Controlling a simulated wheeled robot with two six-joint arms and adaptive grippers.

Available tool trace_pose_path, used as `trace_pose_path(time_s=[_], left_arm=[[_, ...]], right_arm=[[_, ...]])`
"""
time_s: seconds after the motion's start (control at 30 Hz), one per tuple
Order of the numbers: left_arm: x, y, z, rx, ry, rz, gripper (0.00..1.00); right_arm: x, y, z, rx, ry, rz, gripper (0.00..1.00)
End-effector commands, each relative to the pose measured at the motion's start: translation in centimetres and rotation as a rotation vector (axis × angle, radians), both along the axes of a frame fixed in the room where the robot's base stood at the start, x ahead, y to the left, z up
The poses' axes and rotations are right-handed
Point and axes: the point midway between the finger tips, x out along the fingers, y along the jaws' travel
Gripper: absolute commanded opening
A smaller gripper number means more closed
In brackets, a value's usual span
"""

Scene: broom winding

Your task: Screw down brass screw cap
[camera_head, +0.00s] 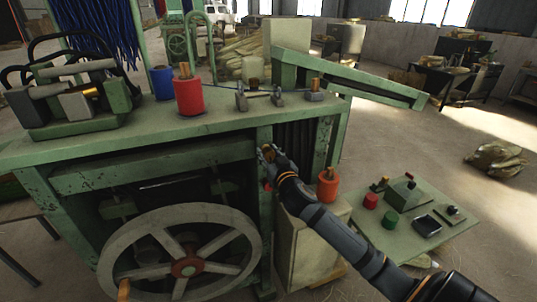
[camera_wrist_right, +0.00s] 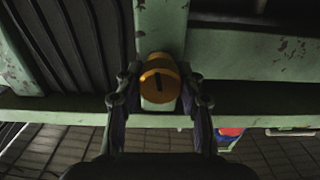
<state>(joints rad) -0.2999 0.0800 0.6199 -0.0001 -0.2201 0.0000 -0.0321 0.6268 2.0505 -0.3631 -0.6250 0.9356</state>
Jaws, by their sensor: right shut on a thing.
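The brass screw cap (camera_wrist_right: 158,80) shows in the right wrist view as a yellow-gold round piece with a dark slot in its face. It sits in front of a green upright post of the machine. My right gripper (camera_wrist_right: 158,92) is shut on the cap, with one finger on each side of it. In the head view my right gripper (camera_head: 270,154) is at the front of the green machine (camera_head: 130,130), by its right front post, and mostly hides the cap. My left gripper is not in view.
A large spoked handwheel (camera_head: 180,256) is on the machine's front, left of my right arm. An orange spool (camera_head: 328,185) stands close right of the arm. A low green side table (camera_head: 425,192) holds small parts. A red spool (camera_head: 189,95) stands on the machine top.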

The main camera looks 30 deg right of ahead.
Motion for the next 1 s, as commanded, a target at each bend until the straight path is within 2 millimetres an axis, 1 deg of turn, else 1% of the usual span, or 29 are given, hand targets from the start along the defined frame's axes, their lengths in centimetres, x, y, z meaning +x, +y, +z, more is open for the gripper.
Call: trace_pose_path(time_s=[0.03,0.27,0.3,0.43,0.47,0.77,0.87,1.0], left_arm=[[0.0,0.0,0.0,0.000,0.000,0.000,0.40],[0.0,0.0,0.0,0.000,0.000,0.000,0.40],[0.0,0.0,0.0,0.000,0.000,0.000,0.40],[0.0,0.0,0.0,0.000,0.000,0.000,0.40],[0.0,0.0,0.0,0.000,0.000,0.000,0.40],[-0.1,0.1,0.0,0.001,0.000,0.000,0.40],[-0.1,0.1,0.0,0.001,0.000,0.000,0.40],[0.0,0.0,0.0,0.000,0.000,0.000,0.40]], right_arm=[[0.0,0.0,-0.3,0.003,0.005,-0.002,0.06],[0.0,-0.1,-0.3,0.002,0.006,-0.002,0.06],[0.0,-0.1,-0.3,0.002,0.006,-0.002,0.42],[0.0,0.0,-0.2,0.001,0.005,-0.001,0.59],[0.0,0.0,-0.2,0.001,0.004,-0.001,0.62],[-0.2,0.0,-0.1,-0.001,0.002,0.000,0.62],[-1.3,0.2,-0.2,-0.006,0.006,0.000,0.62],[-4.0,0.9,-0.3,-0.010,0.009,0.002,0.62]])
